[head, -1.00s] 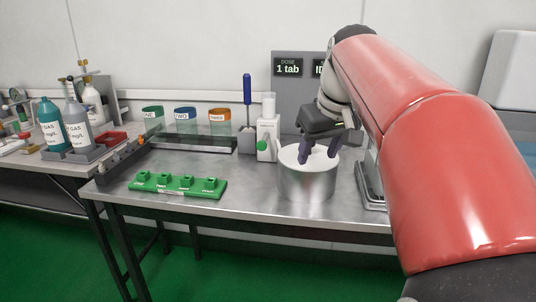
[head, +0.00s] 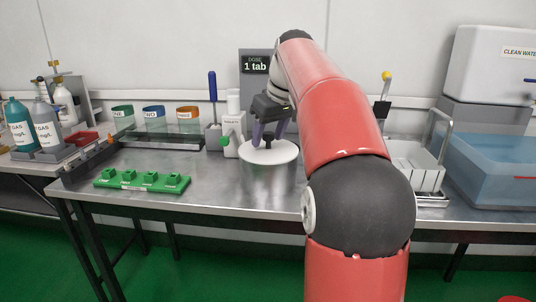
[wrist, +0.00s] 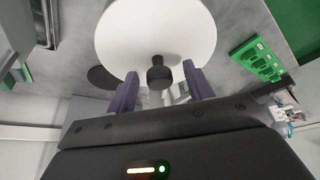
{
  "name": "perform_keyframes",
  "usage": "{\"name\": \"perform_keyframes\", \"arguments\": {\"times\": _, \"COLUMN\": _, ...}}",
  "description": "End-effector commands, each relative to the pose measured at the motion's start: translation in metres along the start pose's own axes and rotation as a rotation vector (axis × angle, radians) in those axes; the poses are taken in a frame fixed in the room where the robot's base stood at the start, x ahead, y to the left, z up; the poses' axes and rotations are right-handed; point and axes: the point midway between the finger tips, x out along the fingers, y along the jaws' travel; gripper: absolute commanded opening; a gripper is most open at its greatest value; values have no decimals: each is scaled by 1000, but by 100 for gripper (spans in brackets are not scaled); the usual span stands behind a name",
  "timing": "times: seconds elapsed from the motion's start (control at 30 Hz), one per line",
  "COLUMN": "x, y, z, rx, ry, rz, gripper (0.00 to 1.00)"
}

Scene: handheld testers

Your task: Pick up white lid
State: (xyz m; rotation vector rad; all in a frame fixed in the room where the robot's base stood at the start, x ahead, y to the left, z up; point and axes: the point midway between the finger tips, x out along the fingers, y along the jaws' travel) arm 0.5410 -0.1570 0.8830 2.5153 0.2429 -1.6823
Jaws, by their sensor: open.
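The white lid (head: 283,155) is a round disc with a dark knob, low over the steel counter in the head view. In the wrist view the lid (wrist: 150,30) fills the top middle, and its black knob (wrist: 160,76) points toward the camera. My gripper (head: 263,138) is above the lid, its fingers pointing down. In the wrist view my gripper (wrist: 160,70) is open, one purple finger on each side of the knob, with gaps between.
A white bottle-like holder (head: 232,142) stands close left of the lid. A green block rack (head: 142,181) lies at the front left. A white basket (head: 413,163) and a blue tub (head: 490,168) are at the right. The counter (head: 230,192) in front of the lid is bare.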

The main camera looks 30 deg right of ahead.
Motion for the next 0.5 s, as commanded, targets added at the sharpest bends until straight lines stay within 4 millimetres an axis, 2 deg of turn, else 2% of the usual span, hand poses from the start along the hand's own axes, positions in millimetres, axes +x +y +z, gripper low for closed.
{"name": "perform_keyframes", "arguments": {"times": 0.1, "x": 8, "y": 0, "z": 0, "rx": 0, "ry": 1, "rz": 1, "gripper": 52}}
{"name": "perform_keyframes", "arguments": {"times": 0.33, "x": 8, "y": 0, "z": 0, "rx": 0, "ry": 1, "rz": 1, "gripper": 51}}
{"name": "perform_keyframes", "arguments": {"times": 0.5, "x": 8, "y": 0, "z": 0, "rx": 0, "ry": 1, "rz": 1, "gripper": 28}}
